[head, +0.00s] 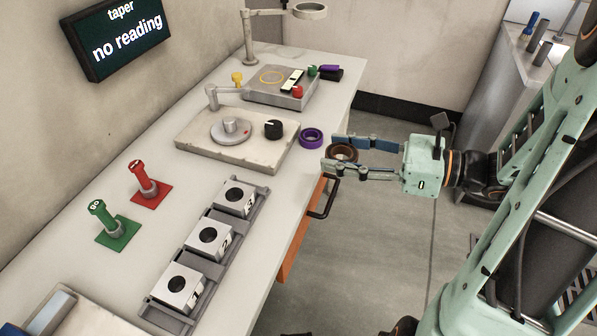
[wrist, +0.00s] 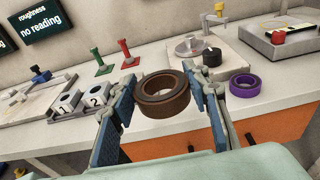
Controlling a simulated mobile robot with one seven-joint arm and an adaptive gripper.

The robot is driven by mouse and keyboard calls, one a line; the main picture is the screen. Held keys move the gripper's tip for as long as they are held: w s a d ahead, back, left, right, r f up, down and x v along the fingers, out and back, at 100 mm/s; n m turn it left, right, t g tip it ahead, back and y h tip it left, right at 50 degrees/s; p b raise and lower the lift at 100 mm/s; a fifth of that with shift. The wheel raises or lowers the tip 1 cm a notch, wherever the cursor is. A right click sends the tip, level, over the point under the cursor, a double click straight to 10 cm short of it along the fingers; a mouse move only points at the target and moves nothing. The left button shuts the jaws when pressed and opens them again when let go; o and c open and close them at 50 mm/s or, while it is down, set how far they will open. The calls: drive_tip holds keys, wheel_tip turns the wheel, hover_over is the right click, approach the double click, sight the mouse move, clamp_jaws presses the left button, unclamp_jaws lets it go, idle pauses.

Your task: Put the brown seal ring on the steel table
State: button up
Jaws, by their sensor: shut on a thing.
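My gripper (head: 331,152) is shut on the brown seal ring (head: 344,160), one finger on each side of it. The ring also shows in the wrist view (wrist: 165,107), its hole facing up, between the fingertips (wrist: 160,84). It is held in the air by the bench's front edge, apart from the bench top. A grey square plate (head: 262,92) with a yellow circle stands at the bench's far end, and a round steel disc (head: 231,131) sits on a pale stone base (head: 195,143). I cannot tell for sure which is the steel table.
A purple ring (head: 311,138) lies on the bench (head: 120,265) close to my gripper. A black knob (head: 273,129) is on the stone base. Numbered blocks stand in a grey rack (head: 180,313). A red gauge (head: 150,186) and green gauge (head: 110,226) stand near the wall.

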drive_tip(key=w+a+f+b, duration=0.1)
drive_tip(key=w+a+f, duration=0.3)
drive_tip(key=a+f, duration=0.1)
drive_tip(key=w+a+f+b, duration=0.1)
drive_tip(key=w+a+f, duration=0.1)
drive_tip(key=shift+a+f+b, duration=0.2)
drive_tip(key=shift+b, duration=0.15)
drive_tip(key=shift+w+a+f+b, duration=0.15)
drive_tip(key=shift+f+b, duration=0.05)
drive_tip(key=shift+f, duration=0.7)
drive_tip(key=shift+w+a+f+b, duration=0.1)
drive_tip(key=shift+a+f+b, duration=0.05)
drive_tip(key=shift+f, duration=0.75)
drive_tip(key=shift+f, duration=0.2)
drive_tip(key=o, duration=1.2)
drive_tip(key=shift+c, duration=0.2)
drive_tip(key=shift+b, duration=0.35)
